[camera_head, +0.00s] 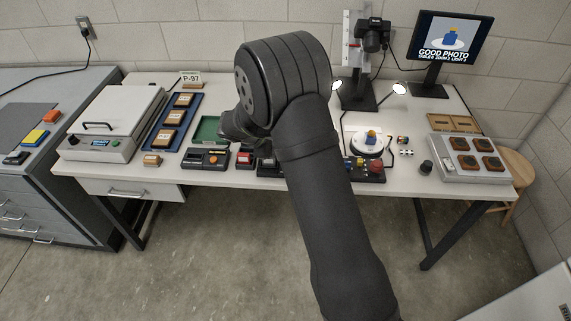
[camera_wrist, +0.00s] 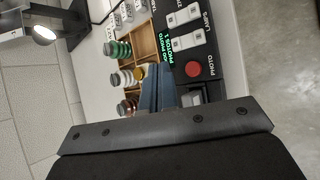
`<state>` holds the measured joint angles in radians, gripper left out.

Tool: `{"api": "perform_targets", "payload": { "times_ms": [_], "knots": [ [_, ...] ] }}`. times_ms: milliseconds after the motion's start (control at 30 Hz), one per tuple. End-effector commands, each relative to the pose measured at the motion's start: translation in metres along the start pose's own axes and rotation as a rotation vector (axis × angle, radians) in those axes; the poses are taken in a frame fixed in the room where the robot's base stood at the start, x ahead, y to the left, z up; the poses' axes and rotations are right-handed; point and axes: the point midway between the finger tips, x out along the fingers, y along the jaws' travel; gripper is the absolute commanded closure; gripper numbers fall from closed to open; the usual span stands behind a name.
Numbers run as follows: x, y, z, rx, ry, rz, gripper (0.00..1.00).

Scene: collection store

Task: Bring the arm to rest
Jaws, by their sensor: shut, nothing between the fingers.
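My arm rises through the middle of the head view and bends over the workbench (camera_head: 228,177). My gripper (camera_wrist: 158,76) shows in the wrist view as dark blue-grey fingers, shut with nothing between them. They are over or near a black control box (camera_wrist: 196,68) with a red button (camera_wrist: 193,68) and pale switches. Whether the fingers touch anything is unclear. In the head view the gripper is mostly hidden behind my arm. The monitor (camera_head: 446,38) reads "GOOD PHOTO".
A camera (camera_head: 373,34) on a stand and lit lamps (camera_head: 399,88) rise at the back. A lidded case (camera_head: 112,122), blue tray (camera_head: 165,139) and green tray (camera_head: 207,128) lie left. A grey panel (camera_head: 466,174) with dark pads lies right. The floor in front is clear.

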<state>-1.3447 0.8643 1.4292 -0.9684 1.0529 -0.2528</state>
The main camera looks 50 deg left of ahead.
Motion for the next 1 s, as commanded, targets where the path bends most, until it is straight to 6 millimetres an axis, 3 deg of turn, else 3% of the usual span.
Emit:
{"api": "perform_targets", "payload": {
  "times_ms": [467,800,1000],
  "knots": [
    [0.013,-0.01,-0.009,-0.003,-0.001,-0.001,1.0],
    [-0.022,0.017,0.016,0.002,0.001,0.002,1.0],
    [-0.027,0.02,0.02,0.006,0.001,-0.003,1.0]
  ]
}}
